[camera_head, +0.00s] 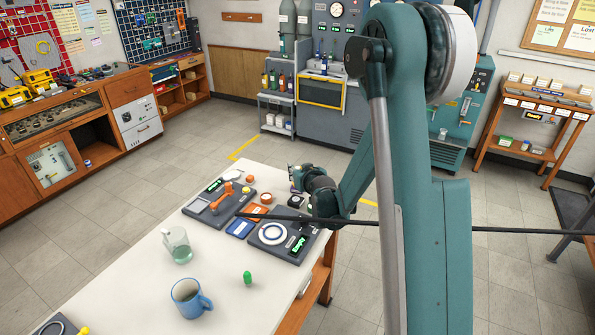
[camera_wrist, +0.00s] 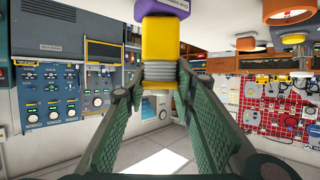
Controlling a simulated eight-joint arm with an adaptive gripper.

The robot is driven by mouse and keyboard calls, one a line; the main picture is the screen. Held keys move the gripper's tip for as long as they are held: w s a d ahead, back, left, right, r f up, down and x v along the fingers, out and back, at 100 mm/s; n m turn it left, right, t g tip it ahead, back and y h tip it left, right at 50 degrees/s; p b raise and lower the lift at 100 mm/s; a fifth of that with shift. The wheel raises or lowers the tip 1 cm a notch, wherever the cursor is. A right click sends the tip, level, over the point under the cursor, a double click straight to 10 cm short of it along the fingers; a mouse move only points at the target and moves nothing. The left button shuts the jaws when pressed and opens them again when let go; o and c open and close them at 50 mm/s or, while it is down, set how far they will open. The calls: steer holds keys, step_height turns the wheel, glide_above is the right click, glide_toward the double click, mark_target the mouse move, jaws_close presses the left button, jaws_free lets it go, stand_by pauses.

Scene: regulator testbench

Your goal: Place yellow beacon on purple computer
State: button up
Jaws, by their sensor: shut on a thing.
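A yellow piece with a grey ribbed band, which looks like the yellow beacon (camera_wrist: 160,40), is between the fingertips of my gripper (camera_wrist: 158,88) in the wrist view. The fingers close on its ribbed part. A purple piece with a label (camera_wrist: 162,8) meets its far end at the top edge. I cannot tell whether this is part of the held piece or the purple computer. In the head view my gripper (camera_head: 296,178) is at the table's far right end. Its fingertips are too small to read there, and I cannot make out a purple computer.
The white table (camera_head: 130,275) holds a dark device with an orange handle (camera_head: 222,197), another with a white ring (camera_head: 272,234), blue (camera_head: 240,228) and orange (camera_head: 257,212) pads, a glass mug (camera_head: 178,247), a blue mug (camera_head: 188,298) and a green piece (camera_head: 247,278).

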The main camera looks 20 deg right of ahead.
steer(key=shift+f, duration=0.15)
steer(key=o, duration=0.9)
steer(key=shift+r, duration=0.25)
steer(key=shift+p+v, duration=0.65)
steer(key=shift+v, duration=5.35)
